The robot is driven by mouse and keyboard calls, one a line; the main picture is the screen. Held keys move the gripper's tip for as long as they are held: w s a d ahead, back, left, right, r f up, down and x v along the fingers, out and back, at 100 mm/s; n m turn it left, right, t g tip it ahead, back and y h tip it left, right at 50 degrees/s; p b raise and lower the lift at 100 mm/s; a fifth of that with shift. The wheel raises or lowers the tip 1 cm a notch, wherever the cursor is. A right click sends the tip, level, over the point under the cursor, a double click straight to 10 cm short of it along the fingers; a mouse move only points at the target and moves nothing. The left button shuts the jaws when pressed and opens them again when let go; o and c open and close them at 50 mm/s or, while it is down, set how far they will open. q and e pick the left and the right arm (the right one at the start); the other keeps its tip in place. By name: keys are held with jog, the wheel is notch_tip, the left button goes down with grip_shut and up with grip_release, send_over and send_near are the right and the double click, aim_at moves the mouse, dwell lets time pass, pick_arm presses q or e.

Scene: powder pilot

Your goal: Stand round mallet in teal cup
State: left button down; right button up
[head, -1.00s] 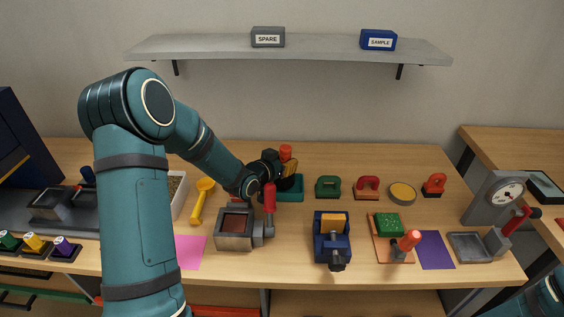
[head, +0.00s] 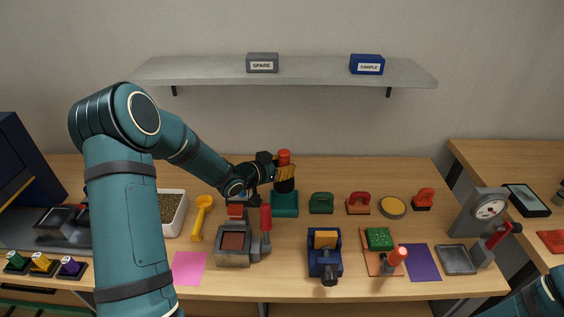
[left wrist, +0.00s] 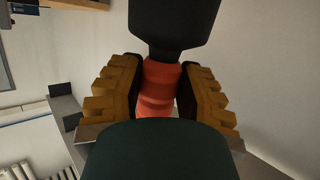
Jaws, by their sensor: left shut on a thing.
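The mallet (head: 284,156) is upright in the head view, red handle at the top and black head below. My left gripper (head: 283,172) is shut on the handle. The left wrist view shows its fingers on both sides of the red handle (left wrist: 160,85), against the black head (left wrist: 174,25). A squarish teal holder (head: 284,205), seemingly the teal cup, stands on the bench directly below the mallet in the picture. The head's lower end meets its top edge in the picture; I cannot tell whether it is inside, above or behind. My right gripper is out of view.
A grey press (head: 234,250) with a red lever stands in front of the teal holder. A yellow scoop (head: 201,217) and a tray of grains (head: 172,208) are to the left. A green-handled tool (head: 321,203) stands close on the right. A grey shelf (head: 310,72) hangs above.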

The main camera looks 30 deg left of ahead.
aim_at(276, 183)
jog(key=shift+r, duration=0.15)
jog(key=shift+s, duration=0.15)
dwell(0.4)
pick_arm(q)
notch_tip(276, 183, down, 2)
jog(key=shift+b, duration=0.85)
jog(key=shift+f+b, duration=0.45)
jog(key=shift+f, duration=0.15)
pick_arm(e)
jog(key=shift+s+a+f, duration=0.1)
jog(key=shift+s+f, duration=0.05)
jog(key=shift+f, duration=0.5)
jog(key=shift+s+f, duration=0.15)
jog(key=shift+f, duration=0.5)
pick_arm(q)
jog(key=shift+f, duration=0.1)
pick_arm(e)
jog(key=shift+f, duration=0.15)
pick_arm(q)
jog(key=shift+f+b, duration=0.35)
jog(key=shift+b, duration=0.05)
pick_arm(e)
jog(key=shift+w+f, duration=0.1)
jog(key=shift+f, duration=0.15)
pick_arm(q)
jog(key=shift+f+b, duration=0.8)
jog(key=shift+f, duration=0.25)
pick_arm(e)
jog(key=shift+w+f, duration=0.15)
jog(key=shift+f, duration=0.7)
